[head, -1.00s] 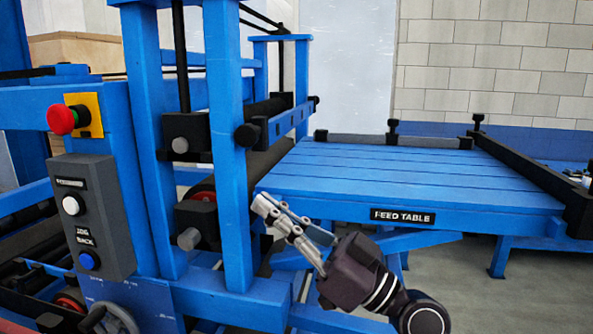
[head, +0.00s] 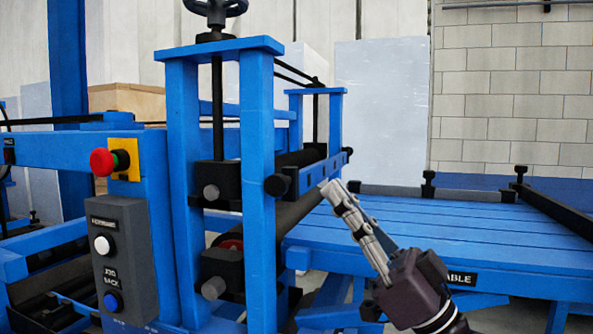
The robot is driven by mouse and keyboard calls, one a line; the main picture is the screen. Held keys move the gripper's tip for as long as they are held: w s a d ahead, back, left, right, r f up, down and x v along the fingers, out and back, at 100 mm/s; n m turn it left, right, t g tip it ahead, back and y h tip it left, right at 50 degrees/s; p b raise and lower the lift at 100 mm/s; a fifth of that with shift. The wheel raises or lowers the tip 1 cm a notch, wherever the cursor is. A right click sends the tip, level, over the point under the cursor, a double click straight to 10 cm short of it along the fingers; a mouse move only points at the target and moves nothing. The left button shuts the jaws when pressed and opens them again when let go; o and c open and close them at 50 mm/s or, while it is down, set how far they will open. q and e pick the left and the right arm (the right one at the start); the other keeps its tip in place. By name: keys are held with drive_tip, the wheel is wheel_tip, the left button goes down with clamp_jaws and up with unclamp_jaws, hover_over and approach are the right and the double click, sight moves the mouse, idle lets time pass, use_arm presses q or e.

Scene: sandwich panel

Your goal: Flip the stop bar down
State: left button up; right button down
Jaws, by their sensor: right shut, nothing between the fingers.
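My right gripper (head: 328,185) is raised in front of the feed table (head: 460,235), with its grey fingers shut and pointing up and to the left. Nothing shows between the fingers. Its tips lie just below and right of a blue bar with black ends (head: 312,176) that runs along the roller frame. This bar may be the stop bar, but I cannot tell for sure. I cannot tell whether the tips touch it. A low grey bar with black posts (head: 395,191) also crosses the back of the feed table. My left gripper is not in view.
A blue roller frame (head: 261,190) stands left of the gripper, with black rollers behind its posts. A control box (head: 123,258) with white and blue buttons and a red knob (head: 103,162) are at the left. A black side rail (head: 556,212) edges the table at the right.

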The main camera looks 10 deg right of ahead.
sight(296, 181)
drive_tip(key=p+x, duration=0.6)
drive_tip(key=x, duration=0.2)
drive_tip(key=f, duration=0.2)
drive_tip(key=w+a+f+b, duration=0.1)
drive_tip(key=f, duration=0.1)
drive_tip(key=shift+a, duration=0.1)
wheel_tip(296, 181, down, 8)
drive_tip(key=b, duration=1.2)
wheel_tip(296, 181, up, 10)
idle(0.7)
